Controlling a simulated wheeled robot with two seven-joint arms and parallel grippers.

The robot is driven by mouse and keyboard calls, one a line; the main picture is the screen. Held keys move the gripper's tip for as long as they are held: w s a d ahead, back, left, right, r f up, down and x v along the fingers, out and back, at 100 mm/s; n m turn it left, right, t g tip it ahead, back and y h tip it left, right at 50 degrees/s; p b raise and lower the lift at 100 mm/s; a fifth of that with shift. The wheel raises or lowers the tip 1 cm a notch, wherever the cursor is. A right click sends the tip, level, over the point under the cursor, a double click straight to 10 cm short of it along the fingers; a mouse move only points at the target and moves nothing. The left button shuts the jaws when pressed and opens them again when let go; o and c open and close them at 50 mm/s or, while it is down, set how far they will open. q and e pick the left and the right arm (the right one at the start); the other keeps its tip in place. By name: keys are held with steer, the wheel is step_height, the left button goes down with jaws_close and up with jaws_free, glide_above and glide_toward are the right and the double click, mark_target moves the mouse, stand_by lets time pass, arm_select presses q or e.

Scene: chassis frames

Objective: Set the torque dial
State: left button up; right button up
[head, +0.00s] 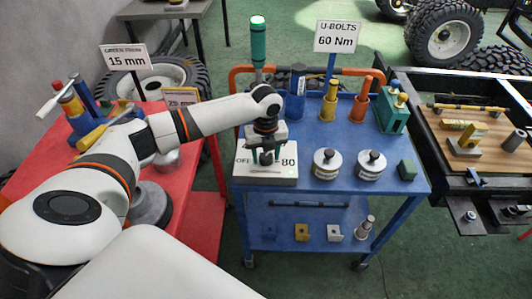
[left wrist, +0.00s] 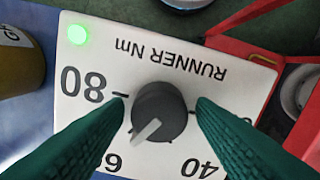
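The torque dial is a dark grey round knob (left wrist: 166,105) with a pale pointer, on a white panel (left wrist: 225,80) marked RUNNER Nm. In the left wrist view the print is upside down; the pointer aims down-left, near a partly hidden figure beginning with 6. The marks 80 and 40 show, and a green lamp (left wrist: 78,34) is lit. In the head view the panel (head: 250,174) lies on the blue cart, its knob mostly hidden. My left gripper (head: 265,158) is over it, open, its green fingers either side of the knob with narrow gaps. My right gripper is not in view.
A sign (head: 338,37) reads U-BOLTS 60 Nm. On the blue cart (head: 405,188) beside the panel stand two round silver tins (head: 326,165), a green block (head: 407,169) and coloured cylinders behind. A red table (head: 192,200) is left; a workbench (head: 470,150) is right.

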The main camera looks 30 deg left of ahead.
arm_select(q)
steer(key=c, duration=0.7)
steer(key=shift+r+n+p, duration=0.2)
steer(key=shift+n+p, duration=0.5)
steer(key=shift+p, duration=0.4)
steer(key=shift+c, duration=0.2)
steer(key=n+p, duration=0.6)
steer(key=shift+p, duration=0.35)
steer(key=n+p, duration=0.2)
steer(key=shift+n, duration=0.4)
steer(key=n+p, duration=0.2)
steer(key=n, duration=0.1)
steer(key=shift+n+p, duration=0.3)
steer(key=shift+p, duration=0.05)
steer(key=n+p, duration=0.2)
steer(key=n, duration=0.1)
steer(key=shift+n, duration=0.3)
steer(key=n+p, duration=0.2)
steer(key=n, duration=0.1)
steer(key=shift+f, duration=0.1)
steer(key=shift+n+p, duration=0.7)
steer(key=shift+n, duration=1.1)
steer(key=shift+f, duration=0.1)
